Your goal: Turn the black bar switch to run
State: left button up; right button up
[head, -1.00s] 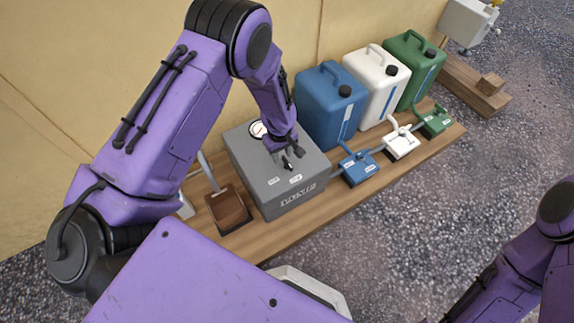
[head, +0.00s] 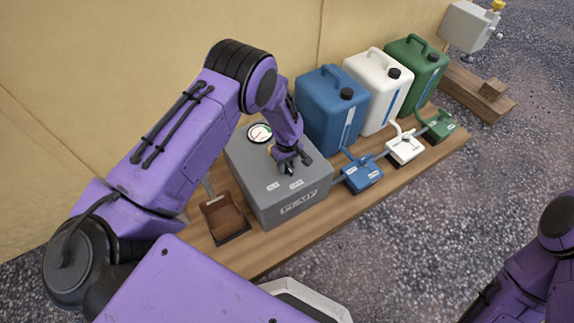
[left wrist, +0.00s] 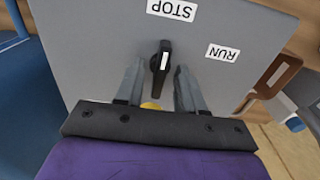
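The black bar switch (left wrist: 160,62), with a white mark on it, sits on top of the grey pump box (head: 262,200). In the left wrist view the bar points roughly towards the STOP label (left wrist: 172,9); the RUN label (left wrist: 222,53) is to its right. My left gripper (head: 290,166) is low over the box top. In the left wrist view its two fingers (left wrist: 158,76) are open, one on each side of the switch, with visible gaps. In the head view the gripper hides most of the switch. My right gripper is out of view; only part of that arm shows.
A round gauge (head: 259,132) sits on the box behind my gripper. Blue (head: 322,112), white (head: 372,88) and green (head: 409,72) jugs stand to the right on the wooden board (head: 385,178).

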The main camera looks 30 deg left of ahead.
pick_arm(q)
grip_shut()
jog(key=shift+r+m, duration=0.1)
jog(key=shift+m, duration=0.2)
jog(key=shift+m+p, duration=0.55)
jog(key=shift+m, duration=0.45)
jog(key=m+p, duration=0.1)
jog(key=m, duration=0.2)
jog(key=shift+m, duration=0.3)
jog(key=m, duration=0.3)
jog(key=shift+m, duration=0.3)
jog(key=m, duration=0.4)
jog(key=shift+p, duration=0.3)
